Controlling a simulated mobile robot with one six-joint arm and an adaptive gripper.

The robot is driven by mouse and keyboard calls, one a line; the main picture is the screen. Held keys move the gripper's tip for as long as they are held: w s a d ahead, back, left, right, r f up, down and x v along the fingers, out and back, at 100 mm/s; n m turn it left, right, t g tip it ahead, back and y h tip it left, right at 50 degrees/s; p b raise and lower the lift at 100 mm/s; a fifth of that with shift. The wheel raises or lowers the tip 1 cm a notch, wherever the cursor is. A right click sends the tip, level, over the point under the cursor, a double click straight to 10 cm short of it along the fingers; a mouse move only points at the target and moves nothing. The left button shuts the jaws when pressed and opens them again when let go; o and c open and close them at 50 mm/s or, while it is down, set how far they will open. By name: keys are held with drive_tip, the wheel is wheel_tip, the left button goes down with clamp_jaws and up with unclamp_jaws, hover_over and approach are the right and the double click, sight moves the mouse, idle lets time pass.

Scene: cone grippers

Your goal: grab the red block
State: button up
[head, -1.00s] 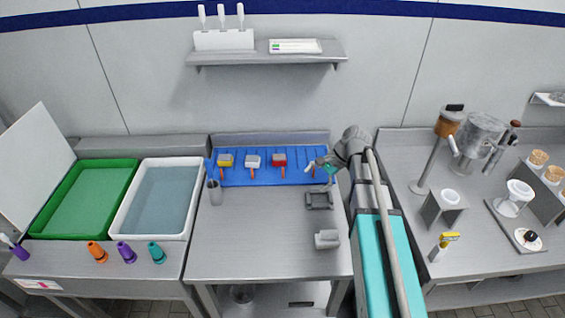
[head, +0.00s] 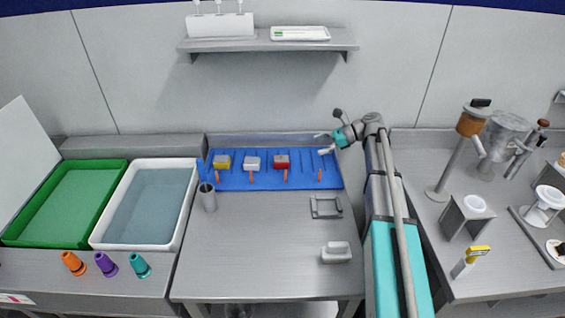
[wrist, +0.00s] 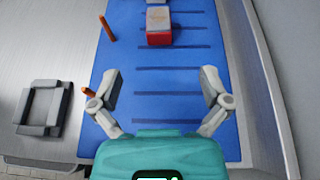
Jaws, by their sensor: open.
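The red block (head: 282,164), with a pale top, stands on the blue mat (head: 232,181) at the back of the middle table, right of a white block (head: 252,163) and a yellow block (head: 222,162). My gripper (head: 322,143) is at the mat's back right, raised, pointing left and empty. In the wrist view, the red block (wrist: 159,38) lies straight ahead, beyond my gripper's spread fingers (wrist: 160,71) and not between them. The white block (wrist: 158,3) is behind it, cut off by the picture's edge.
Orange pegs (head: 320,175) stand along the mat's front. A grey square frame (head: 326,207) and a grey block-like item (head: 336,253) are on the table. A grey cup (head: 207,197) stands at the mat's left. The table's middle is clear.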

drive_tip(key=b, duration=0.3)
approach(280, 158)
drive_tip(key=x, duration=0.3)
drive_tip(key=shift+a+f, duration=0.25)
drive_tip(key=shift+f, duration=0.15)
drive_tip(key=shift+a, duration=0.4)
drive_tip(key=shift+b+x, duration=1.05)
drive_tip(key=shift+x, duration=1.6)
drive_tip(key=c, duration=1.3)
drive_tip(key=shift+r, duration=0.2)
